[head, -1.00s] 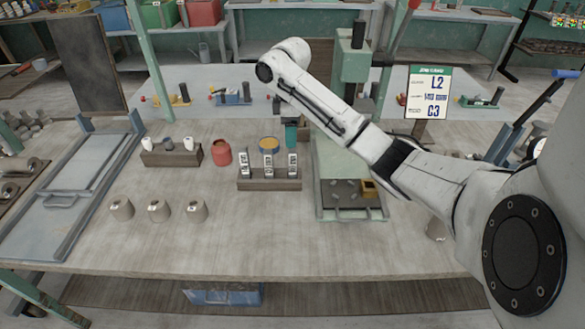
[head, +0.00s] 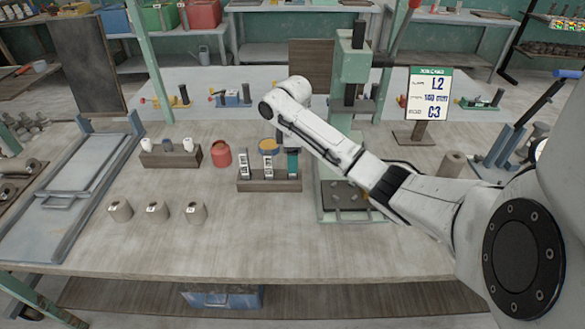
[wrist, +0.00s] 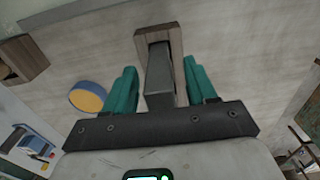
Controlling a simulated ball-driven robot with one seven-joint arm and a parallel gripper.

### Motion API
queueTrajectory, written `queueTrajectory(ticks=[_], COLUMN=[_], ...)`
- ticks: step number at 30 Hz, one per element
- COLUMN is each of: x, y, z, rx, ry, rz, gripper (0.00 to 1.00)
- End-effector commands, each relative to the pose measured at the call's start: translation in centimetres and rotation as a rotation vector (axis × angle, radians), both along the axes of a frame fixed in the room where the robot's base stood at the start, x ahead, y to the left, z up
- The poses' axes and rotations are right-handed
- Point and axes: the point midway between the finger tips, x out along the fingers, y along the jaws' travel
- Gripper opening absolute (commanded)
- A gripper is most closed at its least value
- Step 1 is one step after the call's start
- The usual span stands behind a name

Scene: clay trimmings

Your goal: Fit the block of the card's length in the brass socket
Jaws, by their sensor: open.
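The card (head: 428,95) stands on the right of the bench and shows L2 and C3; its middle line is too small to read surely. A wooden rack (head: 270,185) holds a left block (head: 244,166) and a middle block (head: 267,166), both upright with pale labels. My gripper (head: 292,162) is lowered at the rack's right end, its teal fingers covering the right block there. In the wrist view my gripper (wrist: 160,72) is open, with a grey block (wrist: 159,82) between the fingers and gaps on both sides. The brass socket (head: 366,197) is mostly hidden behind my arm.
The green press (head: 352,65) stands close right of the rack. A yellow-topped blue pot (head: 268,143) is behind it, a red jar (head: 221,153) to its left. The front middle of the bench is clear.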

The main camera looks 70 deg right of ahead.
Motion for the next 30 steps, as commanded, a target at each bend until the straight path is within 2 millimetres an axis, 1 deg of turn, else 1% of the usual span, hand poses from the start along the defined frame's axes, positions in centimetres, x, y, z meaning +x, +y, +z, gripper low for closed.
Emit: queueTrajectory(ticks=[1,2,18,19,30], x=[0.01,0.02,0.04,0.04,0.09], y=[0.00,0.01,0.02,0.02,0.02], z=[0.01,0.01,0.05,0.06,0.20], rx=[0.000,0.000,0.000,0.000,-0.001], ry=[0.000,0.000,-0.001,-0.001,-0.001], rz=[0.000,0.000,0.001,0.001,0.001], gripper=[0.56,0.54,0.02,0.00,0.00])
